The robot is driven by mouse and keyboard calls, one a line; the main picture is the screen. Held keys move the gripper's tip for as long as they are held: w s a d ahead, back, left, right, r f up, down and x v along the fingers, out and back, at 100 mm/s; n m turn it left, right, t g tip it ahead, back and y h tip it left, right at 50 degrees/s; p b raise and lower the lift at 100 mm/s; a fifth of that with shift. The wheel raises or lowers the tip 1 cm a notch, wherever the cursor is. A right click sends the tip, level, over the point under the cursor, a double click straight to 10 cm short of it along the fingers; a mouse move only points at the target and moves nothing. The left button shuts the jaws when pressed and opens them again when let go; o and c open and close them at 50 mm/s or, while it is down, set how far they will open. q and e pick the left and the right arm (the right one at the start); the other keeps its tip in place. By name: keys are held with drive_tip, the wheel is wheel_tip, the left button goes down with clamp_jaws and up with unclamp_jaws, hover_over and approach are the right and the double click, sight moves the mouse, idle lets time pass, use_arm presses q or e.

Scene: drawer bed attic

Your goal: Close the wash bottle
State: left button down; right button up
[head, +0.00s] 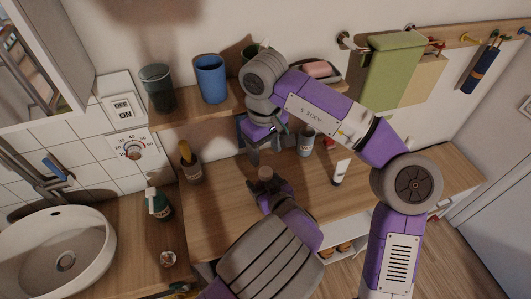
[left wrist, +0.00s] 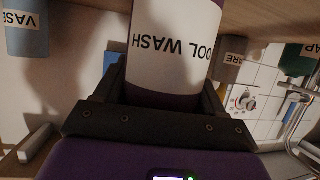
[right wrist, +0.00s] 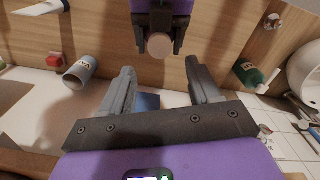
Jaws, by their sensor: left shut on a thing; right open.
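The wash bottle (left wrist: 172,45), with a white label ending in "OOL WASH" over a purple body, is held between the fingers of my left gripper (head: 268,186). In the head view only its round brownish top (head: 265,172) shows. The right wrist view also shows this top (right wrist: 160,45), facing me; I cannot tell if it is a lid or the open mouth. My right gripper (head: 254,152) is open, above and behind the bottle in the head view. In the right wrist view its fingers are apart and the bottle top lies beyond them, not between them.
A grey-blue vase (head: 306,142) and white tube (head: 341,172) stand right. The shelf holds a blue cup (head: 211,80). A blue object (right wrist: 148,102) shows behind my right fingers. The sink (head: 95,250) is left.

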sight(266, 171)
idle(0.3)
drive_tip(key=shift+d+f, duration=0.1)
drive_tip(key=shift+f, duration=3.85)
drive_tip(key=c, duration=1.1)
drive_tip(key=shift+m, duration=1.7)
drive_tip(key=o, duration=1.1)
drive_tip(key=shift+o, duration=0.2)
